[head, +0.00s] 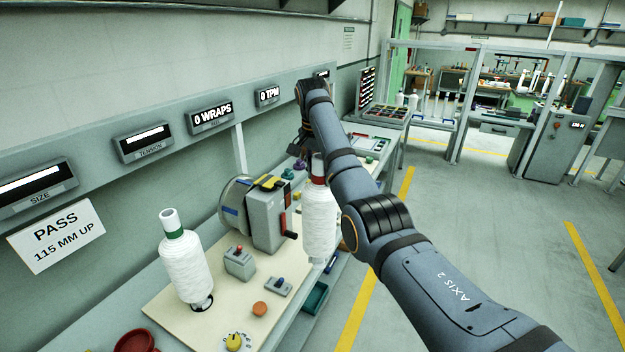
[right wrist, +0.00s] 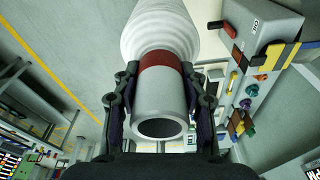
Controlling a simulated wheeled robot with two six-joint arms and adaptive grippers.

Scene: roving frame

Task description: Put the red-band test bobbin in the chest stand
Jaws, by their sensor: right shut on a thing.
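The red-band test bobbin (head: 320,215) is wound with white thread and has a red band below its pale top tube. My right gripper (head: 308,145) is shut on its upper end and holds it roughly upright beside the bench's right edge. In the right wrist view, both fingers (right wrist: 159,88) close around the tube by the red band (right wrist: 158,66), and the open tube end faces the camera. The arm hides part of the gripper in the head view. I cannot pick out the chest stand in either view. My left gripper is not in view.
A green-band bobbin (head: 186,265) stands upright on the bench board. A grey crank machine (head: 267,215), a switch box (head: 239,262) and an orange button (head: 260,309) are close by. A wall sign (head: 57,235) reads PASS 115 MM UP. The floor right of the bench is open.

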